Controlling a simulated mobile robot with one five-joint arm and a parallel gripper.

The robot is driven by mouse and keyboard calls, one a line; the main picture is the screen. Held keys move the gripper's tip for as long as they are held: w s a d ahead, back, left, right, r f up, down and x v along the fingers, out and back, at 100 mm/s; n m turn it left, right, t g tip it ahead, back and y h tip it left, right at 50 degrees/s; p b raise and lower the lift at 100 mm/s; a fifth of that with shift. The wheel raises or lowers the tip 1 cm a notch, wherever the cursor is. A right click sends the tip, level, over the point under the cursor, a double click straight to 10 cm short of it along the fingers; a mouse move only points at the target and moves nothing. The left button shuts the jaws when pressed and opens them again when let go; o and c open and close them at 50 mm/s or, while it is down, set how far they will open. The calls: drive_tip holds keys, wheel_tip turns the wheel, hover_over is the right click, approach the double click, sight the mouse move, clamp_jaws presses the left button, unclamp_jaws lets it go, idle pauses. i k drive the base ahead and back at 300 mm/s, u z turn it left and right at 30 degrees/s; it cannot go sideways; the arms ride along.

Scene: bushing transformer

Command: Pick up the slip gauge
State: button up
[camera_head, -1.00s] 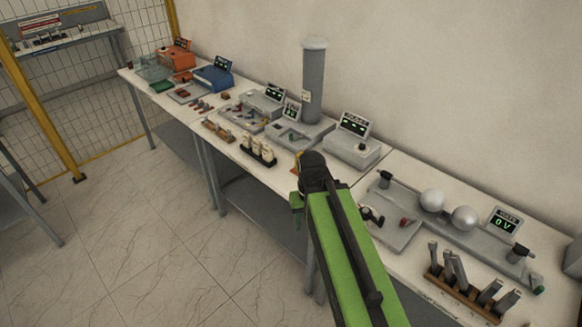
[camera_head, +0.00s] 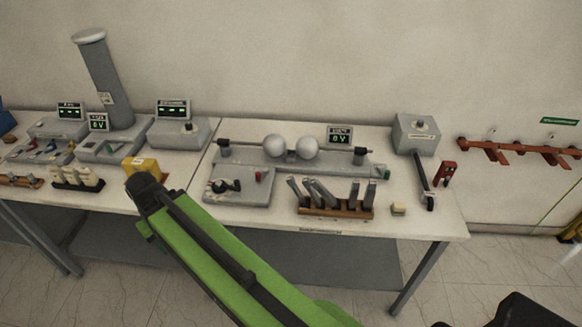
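Several narrow grey metal pieces, which look like the slip gauges (camera_head: 320,192), stand in a brown wooden rack (camera_head: 335,211) near the front edge of the right-hand bench. Some lean to the left and others stand nearly upright. I cannot tell which single one is the slip gauge. My green arm reaches up from the bottom of the picture to a dark joint left of the rack. My gripper does not show, so its state is hidden.
A grey control plate (camera_head: 238,186) lies left of the rack. A grey box (camera_head: 415,132) and lever (camera_head: 425,185) stand right. The bench's front right corner is mostly clear.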

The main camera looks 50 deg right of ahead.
sight(336, 205)
drive_tip(key=u, duration=1)
drive_tip(key=k, duration=0.1)
drive_tip(key=z, duration=3.2)
drive_tip(key=k, duration=0.65)
drive_tip(key=u, duration=0.4)
